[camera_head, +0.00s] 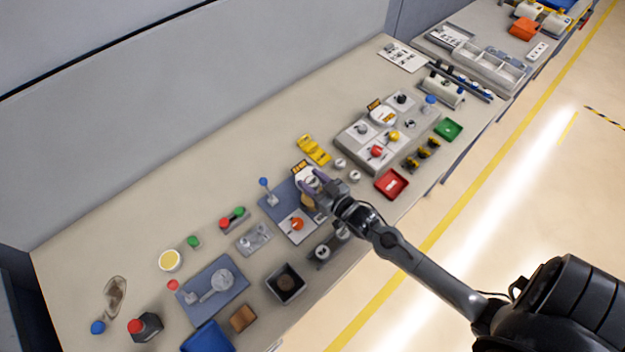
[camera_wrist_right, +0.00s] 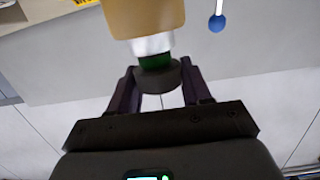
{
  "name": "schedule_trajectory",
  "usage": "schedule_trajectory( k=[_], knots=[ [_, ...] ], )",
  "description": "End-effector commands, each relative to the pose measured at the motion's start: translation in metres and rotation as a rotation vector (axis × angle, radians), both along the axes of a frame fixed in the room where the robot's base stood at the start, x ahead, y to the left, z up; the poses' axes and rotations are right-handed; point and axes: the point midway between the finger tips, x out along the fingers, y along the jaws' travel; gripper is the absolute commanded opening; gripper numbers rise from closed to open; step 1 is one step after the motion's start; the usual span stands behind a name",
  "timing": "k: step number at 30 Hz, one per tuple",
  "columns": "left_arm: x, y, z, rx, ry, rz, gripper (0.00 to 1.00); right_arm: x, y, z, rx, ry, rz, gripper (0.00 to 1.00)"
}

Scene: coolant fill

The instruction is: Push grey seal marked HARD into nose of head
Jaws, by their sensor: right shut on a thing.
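My right gripper (camera_head: 314,187) is over the blue-grey mat near the middle of the bench. In the right wrist view the gripper (camera_wrist_right: 160,92) is shut on a dark grey round piece, which looks like the grey seal (camera_wrist_right: 158,77). No HARD marking is readable. Directly beyond the seal is a tan body with a pale, shiny neck and a dark green band, likely the head (camera_wrist_right: 145,18). The seal lies against or just before the green band; I cannot tell how far in it sits. In the head view the tan body (camera_head: 308,202) is partly hidden by my gripper. My left gripper is not in view.
A blue-tipped stick (camera_head: 264,188) stands left of my gripper, also in the wrist view (camera_wrist_right: 217,22). An orange-red part (camera_head: 297,224) sits on a white plate close by. A red tray (camera_head: 391,184) lies to the right. The back left of the bench is clear.

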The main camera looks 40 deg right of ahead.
Motion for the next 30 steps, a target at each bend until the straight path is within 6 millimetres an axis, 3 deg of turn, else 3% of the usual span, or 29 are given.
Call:
schedule_trajectory(
  k=[18,19,24,30],
  knots=[
    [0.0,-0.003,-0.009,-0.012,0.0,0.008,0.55,0.0,0.0,-0.016,0.0,0.001,0.0,0.19],
    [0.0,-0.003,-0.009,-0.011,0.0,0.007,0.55,0.0,0.0,-0.016,0.0,0.001,0.0,0.5],
    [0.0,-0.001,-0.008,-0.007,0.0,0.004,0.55,0.0,0.0,-0.015,0.0,0.0,0.0,0.76],
    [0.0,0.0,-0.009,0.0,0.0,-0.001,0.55,0.0,0.0,-0.015,0.0,0.0,0.0,0.78]
  ],
)
